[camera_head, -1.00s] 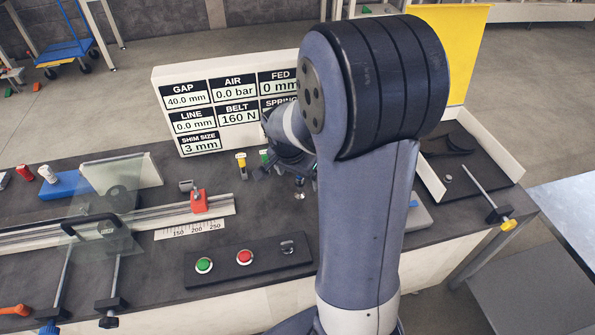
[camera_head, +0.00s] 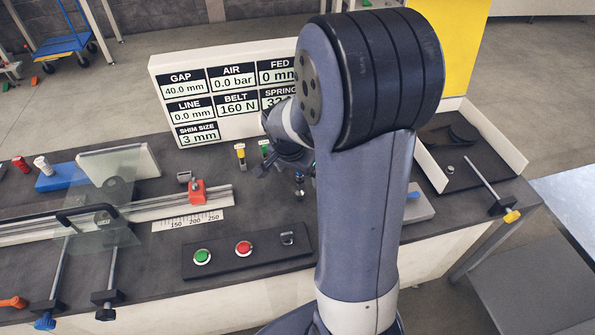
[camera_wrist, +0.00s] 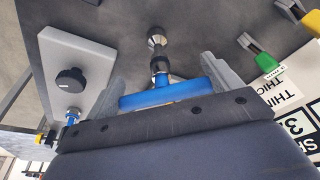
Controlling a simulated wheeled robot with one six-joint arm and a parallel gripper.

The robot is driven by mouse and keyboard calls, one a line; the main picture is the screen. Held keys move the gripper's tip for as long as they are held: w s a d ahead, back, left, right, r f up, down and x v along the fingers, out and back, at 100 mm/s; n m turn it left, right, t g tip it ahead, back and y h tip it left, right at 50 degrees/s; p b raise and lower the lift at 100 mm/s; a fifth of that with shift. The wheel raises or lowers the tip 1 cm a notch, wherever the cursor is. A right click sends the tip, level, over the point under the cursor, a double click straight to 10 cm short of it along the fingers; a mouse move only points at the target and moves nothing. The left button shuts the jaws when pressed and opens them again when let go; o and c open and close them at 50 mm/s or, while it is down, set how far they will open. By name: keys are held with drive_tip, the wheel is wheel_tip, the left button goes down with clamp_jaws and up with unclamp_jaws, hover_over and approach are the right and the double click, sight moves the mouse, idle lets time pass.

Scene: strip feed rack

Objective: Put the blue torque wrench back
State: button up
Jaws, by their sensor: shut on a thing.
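The blue torque wrench shows in the wrist view as a blue crossbar handle (camera_wrist: 165,95) with a dark collar and a metal shaft that runs away from my gripper. My gripper (camera_wrist: 166,88) is shut on the blue handle, with one grey finger at each end of it. In the head view my own arm hides most of my gripper.
Yellow (camera_head: 240,154) and green (camera_head: 264,147) pieces stand by the display board (camera_head: 215,100). A grey block (camera_head: 420,208) lies right of my arm. A button panel (camera_head: 222,252) is in front. T-handled rods with orange, blue and yellow ends stand at the bench edges.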

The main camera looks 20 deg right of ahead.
drive_tip(key=shift+f, duration=0.25)
drive_tip(key=o, duration=1)
drive_tip(key=shift+r, duration=0.1)
drive_tip(key=v, duration=1.1)
drive_tip(key=shift+b, duration=0.35)
